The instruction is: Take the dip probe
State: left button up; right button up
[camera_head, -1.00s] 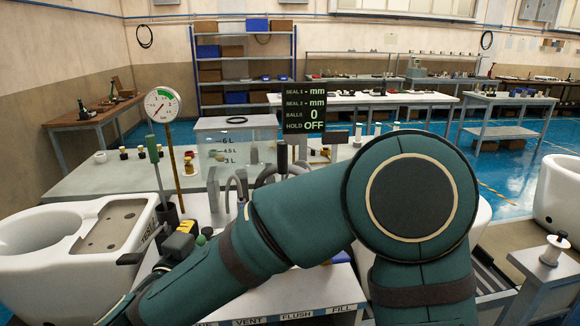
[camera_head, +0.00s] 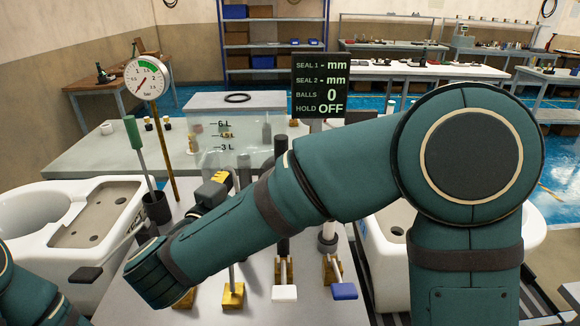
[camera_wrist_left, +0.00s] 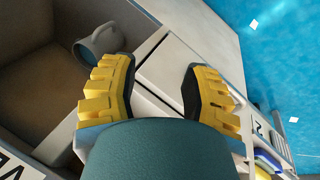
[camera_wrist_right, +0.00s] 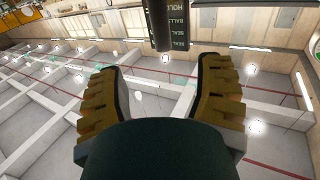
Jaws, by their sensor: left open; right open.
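A thin rod with a green handle, which looks like the dip probe (camera_head: 133,132), stands tilted in a black cup (camera_head: 157,208) at the left of the white bench. My right gripper (camera_head: 219,179) is to the right of the probe in the head view, partly hidden behind my forearm. It also shows in the right wrist view (camera_wrist_right: 162,88), open and empty, with its fingers apart against the ceiling. My left gripper (camera_wrist_left: 157,85) is open and empty in the left wrist view; the head view does not show it. The probe is not visible in either wrist view.
A gauge (camera_head: 147,77) on a brass rod stands right behind the probe. A clear tank (camera_head: 235,125) and a display (camera_head: 319,88) stand beyond. White toilet bowls (camera_head: 45,225) flank the bench. A grey mug (camera_wrist_left: 98,43) lies near my left gripper.

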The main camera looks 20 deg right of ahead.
aim_at(278, 151)
jog(key=shift+r+b+x, duration=0.15)
jog(key=shift+b+x, duration=0.05)
jog(key=shift+x, duration=2.1)
jog(key=shift+r+b+x, duration=0.15)
jog(key=shift+r+x, duration=0.05)
jog(key=shift+x, duration=2.1)
jog(key=shift+r+b+x, duration=0.15)
jog(key=shift+b+x, duration=0.05)
jog(key=shift+x, duration=2.1)
grip_shut()
